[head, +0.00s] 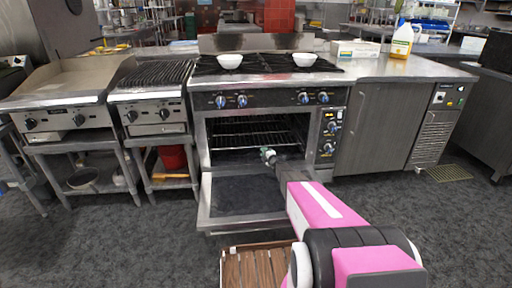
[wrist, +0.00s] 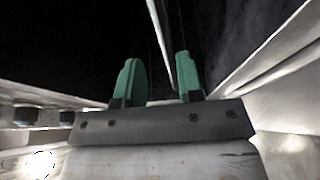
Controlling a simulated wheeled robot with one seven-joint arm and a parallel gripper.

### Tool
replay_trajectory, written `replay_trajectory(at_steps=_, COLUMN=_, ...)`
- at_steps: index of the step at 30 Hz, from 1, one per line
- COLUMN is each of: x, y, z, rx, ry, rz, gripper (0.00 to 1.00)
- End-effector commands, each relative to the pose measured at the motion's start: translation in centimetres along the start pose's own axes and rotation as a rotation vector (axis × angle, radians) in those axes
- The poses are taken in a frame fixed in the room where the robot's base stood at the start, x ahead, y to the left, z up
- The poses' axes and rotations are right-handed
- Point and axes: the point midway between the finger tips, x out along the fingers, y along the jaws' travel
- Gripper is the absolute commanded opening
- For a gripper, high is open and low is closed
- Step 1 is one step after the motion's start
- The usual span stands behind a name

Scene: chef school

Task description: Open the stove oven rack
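The stove (head: 205,101) stands in the middle of the head view, with its oven door (head: 238,198) folded down and its dark cavity open. A wire oven rack (head: 245,137) lies across the inside of the cavity. My gripper (head: 268,154) is at the oven opening, above the lowered door and in front of the rack's right part. In the wrist view, its two green fingers (wrist: 160,80) stand apart. A thin pale bar or edge passes behind or between the fingers; I cannot tell which. Whether the gripper touches the rack cannot be told.
Two white bowls (head: 230,61) (head: 304,59) sit on the stove top. A grill (head: 150,110) and a griddle (head: 62,120) stand left, a grey cabinet (head: 376,125) right. A slatted wooden thing (head: 256,268) lies below the door. Dark floor is free at left front and right.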

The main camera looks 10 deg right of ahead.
Motion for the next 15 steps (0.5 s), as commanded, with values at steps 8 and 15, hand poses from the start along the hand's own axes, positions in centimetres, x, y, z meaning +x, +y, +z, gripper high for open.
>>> replay_trajectory(at_steps=8, x=5.0, y=-0.1, z=0.1, rx=0.001, ry=0.000, rz=0.001, gripper=0.34)
replay_trajectory(at_steps=15, x=8.5, y=-0.1, z=0.1, rx=0.002, ry=-0.001, rz=0.000, gripper=0.34)
